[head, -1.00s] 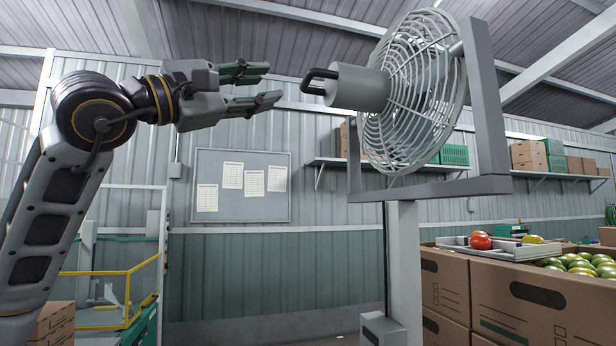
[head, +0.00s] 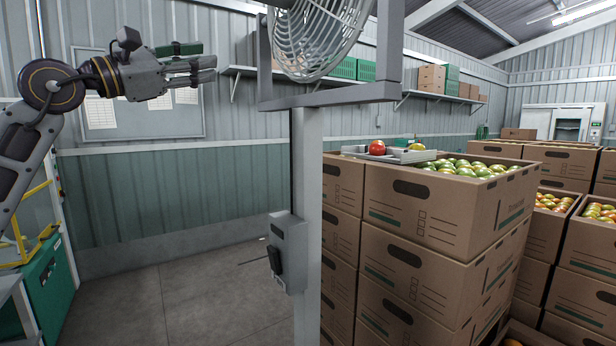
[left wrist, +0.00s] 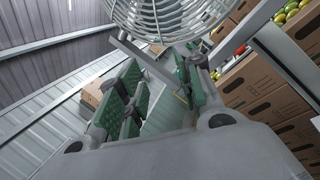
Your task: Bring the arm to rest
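My left arm comes in from the left in the head view, with its left gripper (head: 207,62) raised in front of the wall board. The gripper's fingers are apart with nothing between them; in the left wrist view the green-padded fingers (left wrist: 160,95) also stand apart and empty. The caged fan (head: 318,35) on its post is to the right of the fingertips, with a gap between them in the head view. The fan cage also shows at the top of the left wrist view (left wrist: 165,18). My right gripper is not in view.
A post (head: 306,220) with a switch box (head: 287,252) carries the fan. Stacked cartons (head: 430,262) of tomatoes stand at the right, a grey tray (head: 385,156) with a red and a yellow tomato on top. A yellow rail (head: 32,222) is at the left. Floor between is clear.

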